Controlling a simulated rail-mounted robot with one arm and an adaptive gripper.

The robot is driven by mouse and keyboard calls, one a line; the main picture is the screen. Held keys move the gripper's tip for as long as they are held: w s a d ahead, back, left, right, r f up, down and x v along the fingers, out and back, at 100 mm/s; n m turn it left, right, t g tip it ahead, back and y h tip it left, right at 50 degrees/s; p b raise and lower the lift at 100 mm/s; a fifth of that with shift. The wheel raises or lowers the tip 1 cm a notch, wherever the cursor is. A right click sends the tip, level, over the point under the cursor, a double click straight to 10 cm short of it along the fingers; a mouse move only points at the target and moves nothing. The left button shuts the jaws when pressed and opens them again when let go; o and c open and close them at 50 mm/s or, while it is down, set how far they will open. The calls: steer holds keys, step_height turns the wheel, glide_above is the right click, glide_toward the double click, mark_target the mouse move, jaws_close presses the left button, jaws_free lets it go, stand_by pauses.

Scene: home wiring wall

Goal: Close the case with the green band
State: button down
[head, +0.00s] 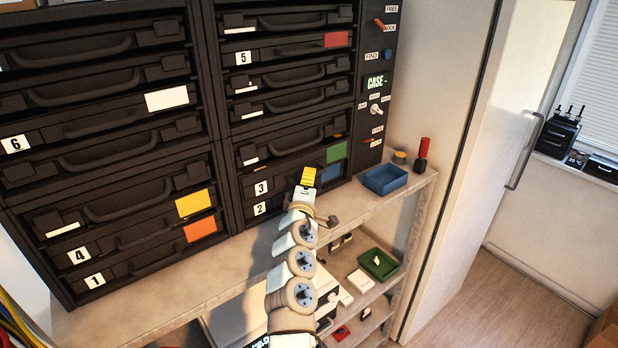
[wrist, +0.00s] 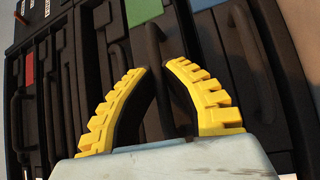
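The case with the green band (head: 336,151) sits in the right column of the black rack, with label 3 at its left end. In the wrist view its green band (wrist: 143,11) shows at the top. My gripper (head: 308,177) is in front of the lower right column, by this case. In the wrist view the yellow fingertips (wrist: 158,68) are apart, with a dark handle showing between and behind them. I cannot tell whether they touch it. They hide part of the case front. How far the case stands out is not clear.
The case with the blue band (head: 330,174) is just below. A control panel (head: 376,85) with switches is right of the column. A blue tray (head: 384,179) and a red-topped object (head: 423,152) stand on the shelf to the right. A green tray (head: 379,264) is lower.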

stand_by(0.4)
steer(key=b, duration=0.1)
steer(key=w+a+b, duration=0.1)
steer(key=b, duration=0.1)
steer(key=shift+w+f, duration=0.2)
steer(key=shift+f, duration=0.05)
steer(key=shift+w+a+r, duration=0.1)
steer(key=shift+r, duration=0.1)
steer(key=c, duration=1.1)
jaws_free()
